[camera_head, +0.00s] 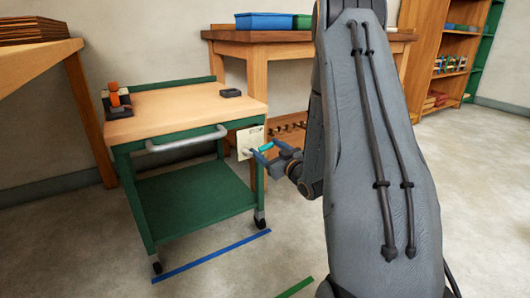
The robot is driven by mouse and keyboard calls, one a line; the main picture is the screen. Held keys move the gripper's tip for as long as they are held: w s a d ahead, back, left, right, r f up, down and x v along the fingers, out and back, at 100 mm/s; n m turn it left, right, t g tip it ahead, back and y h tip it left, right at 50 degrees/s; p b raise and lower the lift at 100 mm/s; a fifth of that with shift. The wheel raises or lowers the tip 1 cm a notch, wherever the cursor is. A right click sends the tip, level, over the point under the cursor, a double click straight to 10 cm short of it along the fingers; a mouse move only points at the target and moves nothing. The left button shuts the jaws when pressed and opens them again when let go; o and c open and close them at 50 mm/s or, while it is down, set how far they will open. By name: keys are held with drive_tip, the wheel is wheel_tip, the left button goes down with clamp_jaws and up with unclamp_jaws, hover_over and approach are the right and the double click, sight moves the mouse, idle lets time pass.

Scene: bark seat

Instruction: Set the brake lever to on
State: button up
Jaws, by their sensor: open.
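A green cart with a wooden top (185,108) stands left of centre. A pale plate (250,143) with small dark markings is fixed at its right front corner. A short teal bar (265,147), which looks like the brake lever's handle, sticks out by the plate. My gripper (265,152) is at the plate, its blue fingers open on either side of the teal bar. I cannot tell whether they touch it. The markings are too small to read, so the lever's setting is unclear.
A grey push handle (187,140) runs along the cart's front. An orange-and-black device (116,101) and a small dark tray (231,93) sit on top. A wooden bench (290,40) stands behind. Blue tape (212,256) and green tape (296,288) mark the open floor.

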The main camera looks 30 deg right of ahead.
drive_tip(key=shift+w, duration=0.5)
drive_tip(key=shift+c, duration=0.2)
drive_tip(key=c, duration=1.5)
drive_tip(key=shift+o, duration=0.2)
